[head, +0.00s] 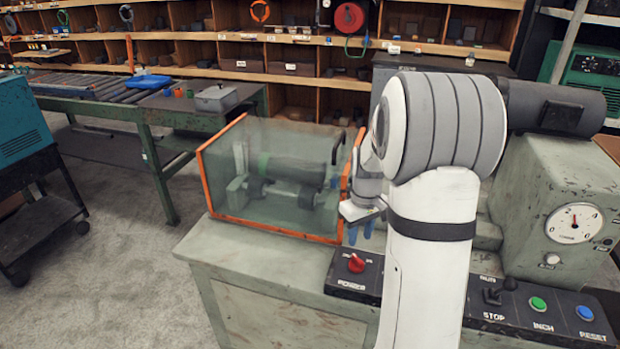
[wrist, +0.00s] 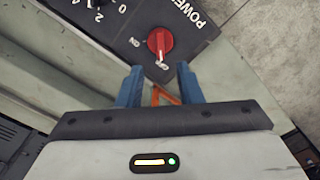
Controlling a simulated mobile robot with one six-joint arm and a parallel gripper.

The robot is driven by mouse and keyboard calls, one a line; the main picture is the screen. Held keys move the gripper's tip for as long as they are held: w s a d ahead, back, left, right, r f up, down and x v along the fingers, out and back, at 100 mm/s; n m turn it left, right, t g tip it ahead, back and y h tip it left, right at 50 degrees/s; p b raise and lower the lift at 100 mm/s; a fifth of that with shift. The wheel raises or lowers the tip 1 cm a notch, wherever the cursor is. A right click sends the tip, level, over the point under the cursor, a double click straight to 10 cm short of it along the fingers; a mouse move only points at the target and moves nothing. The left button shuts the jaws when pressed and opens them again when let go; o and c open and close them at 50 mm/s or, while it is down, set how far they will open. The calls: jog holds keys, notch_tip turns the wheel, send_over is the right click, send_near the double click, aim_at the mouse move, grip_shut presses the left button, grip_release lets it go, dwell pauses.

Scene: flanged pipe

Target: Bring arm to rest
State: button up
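My gripper (wrist: 157,88) shows in the wrist view with its two blue fingers apart and nothing between them. Beyond the fingertips is a red rotary power knob (wrist: 160,42) on a dark panel marked POWER, ON and OFF. In the head view my white and grey arm stands in the foreground, and the blue fingers (head: 361,229) hang just right of the clear guard box, above and behind the red knob (head: 356,263). The arm hides part of the machine behind it.
A clear guard box with orange edges (head: 205,183) encloses a green cylinder and rollers. A gauge (head: 574,223) and a panel with green (head: 538,304) and blue (head: 585,313) buttons are at right. A roller table (head: 150,115) stands at left, with open floor before it.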

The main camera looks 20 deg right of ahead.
jog(key=s+a+r+m+t, duration=0.1)
jog(key=s+a+r, duration=0.4)
jog(key=s, duration=0.5)
jog(key=s+a+r+m+t, duration=0.1)
jog(key=s+a+r, duration=0.4)
jog(key=s+a, duration=0.4)
jog(key=shift+s+a+t, duration=0.3)
jog(key=shift+s+a, duration=0.1)
jog(key=shift+a, duration=0.2)
